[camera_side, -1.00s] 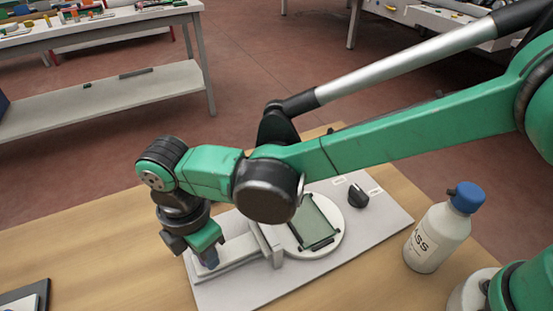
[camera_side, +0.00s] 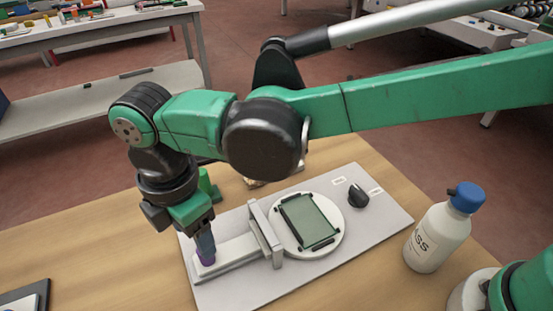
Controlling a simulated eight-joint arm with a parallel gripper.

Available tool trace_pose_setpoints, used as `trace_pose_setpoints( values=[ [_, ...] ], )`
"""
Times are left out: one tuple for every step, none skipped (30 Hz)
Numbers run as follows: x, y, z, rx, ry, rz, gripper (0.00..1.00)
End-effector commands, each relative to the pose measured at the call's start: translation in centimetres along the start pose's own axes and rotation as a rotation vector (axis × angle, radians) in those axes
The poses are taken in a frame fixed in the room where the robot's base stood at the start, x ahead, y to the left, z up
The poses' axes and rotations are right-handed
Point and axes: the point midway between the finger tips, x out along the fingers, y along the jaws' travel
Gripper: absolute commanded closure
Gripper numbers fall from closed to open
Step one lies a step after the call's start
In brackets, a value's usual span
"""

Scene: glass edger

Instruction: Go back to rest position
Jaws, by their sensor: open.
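My gripper (camera_side: 203,246) points down over the left end of the glass edger (camera_side: 330,262). Its fingers overlap the edger's pale slide block (camera_side: 238,250) in this view, and a small purple part (camera_side: 206,259) shows at the fingertips. I cannot tell whether the fingers touch it. The gripper is open. A rectangular glass pane (camera_side: 310,221) lies on the round white turntable (camera_side: 333,238), between dark strips. A black knob (camera_side: 357,196) stands at the edger's right.
A white bottle (camera_side: 436,238) with a blue cap stands right of the edger. A dark tray (camera_side: 28,296) lies at the table's lower left corner. A green object (camera_side: 208,185) stands behind my gripper. The wooden table (camera_side: 100,255) is bare at left.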

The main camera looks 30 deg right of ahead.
Motion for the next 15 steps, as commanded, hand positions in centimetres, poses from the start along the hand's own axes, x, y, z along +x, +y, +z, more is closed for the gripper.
trace_pose_setpoints(
  values=[
    [-0.2, 0.0, 0.0, 0.0, 0.0, 0.0, 0.42],
    [-0.2, 0.0, 0.0, 0.0, 0.0, 0.0, 0.42],
    [-0.2, 0.0, 0.0, 0.0, 0.0, 0.0, 0.42],
    [-0.2, 0.0, 0.0, 0.0, 0.0, 0.0, 0.42],
    [-0.2, 0.0, 0.0, 0.0, 0.0, 0.0, 0.42],
    [-0.2, 0.0, 0.0, 0.0, 0.0, 0.0, 0.42],
    [-0.2, 0.0, 0.0, 0.0, 0.0, 0.0, 0.42],
    [-0.2, 0.0, 0.0, 0.0, 0.0, 0.0, 0.42],
    [-0.3, 0.0, 0.1, 0.004, 0.0, 0.001, 0.42],
    [-0.4, 0.0, 0.2, 0.011, 0.001, 0.003, 0.42],
    [-0.5, 0.1, 0.5, 0.025, 0.003, 0.007, 0.42],
    [-0.8, 0.1, 1.2, 0.056, 0.007, 0.015, 0.42],
    [-1.2, 0.2, 1.9, 0.09, 0.012, 0.024, 0.42],
    [-1.6, 0.3, 2.7, 0.132, 0.018, 0.036, 0.42],
    [-2.3, 0.3, 4.1, 0.202, 0.028, 0.055, 0.42]
  ],
)
